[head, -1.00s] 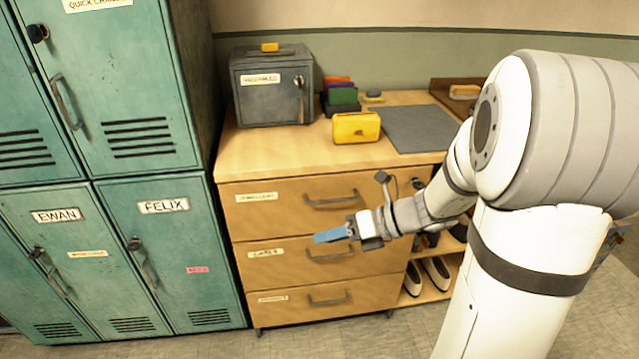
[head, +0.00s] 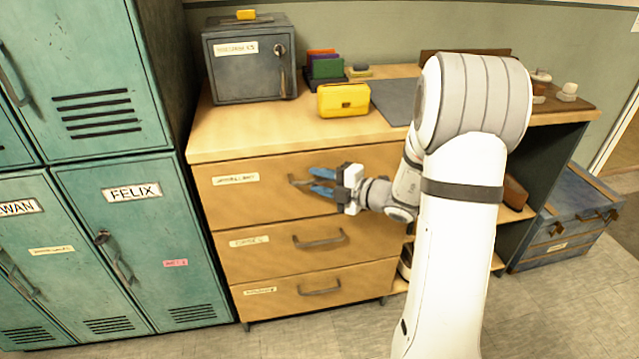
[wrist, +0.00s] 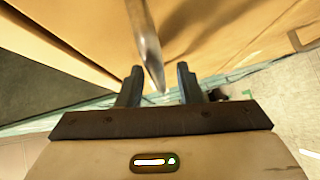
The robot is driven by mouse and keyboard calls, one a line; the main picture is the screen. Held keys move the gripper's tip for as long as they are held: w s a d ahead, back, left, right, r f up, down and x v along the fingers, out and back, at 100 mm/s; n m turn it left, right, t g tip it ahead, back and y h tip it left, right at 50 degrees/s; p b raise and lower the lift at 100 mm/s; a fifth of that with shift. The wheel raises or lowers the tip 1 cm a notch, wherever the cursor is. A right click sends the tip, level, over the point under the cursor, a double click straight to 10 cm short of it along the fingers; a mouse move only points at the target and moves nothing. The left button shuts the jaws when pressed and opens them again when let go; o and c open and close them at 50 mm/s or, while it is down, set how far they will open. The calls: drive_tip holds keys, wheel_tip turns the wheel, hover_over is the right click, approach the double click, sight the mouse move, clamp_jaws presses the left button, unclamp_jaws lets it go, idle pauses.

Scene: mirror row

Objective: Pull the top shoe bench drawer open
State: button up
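The shoe bench (head: 205,138) has a stack of light wood drawers on its left side. The top drawer (head: 240,200) is closed, its front level with the drawers below. Its grey bar handle (head: 298,182) is partly hidden behind my gripper (head: 314,181). My gripper's blue fingers are apart, one above the other, at the handle. In the wrist view, the handle (wrist: 146,40) reaches in between the two dark, spread fingers (wrist: 160,87). I cannot tell whether either finger touches it.
Two more drawers with handles (head: 320,241) are below. A grey lockbox (head: 235,65), yellow case (head: 343,100) and dark mat (head: 396,100) are on the bench top. Green lockers (head: 130,240) stand close on the left. A blue trunk (head: 570,215) sits at right. Tiled floor shows in front.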

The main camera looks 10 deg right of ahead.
drive_tip(key=shift+w+a, duration=0.2)
drive_tip(key=shift+a, duration=0.05)
clamp_jaws()
idle(0.4)
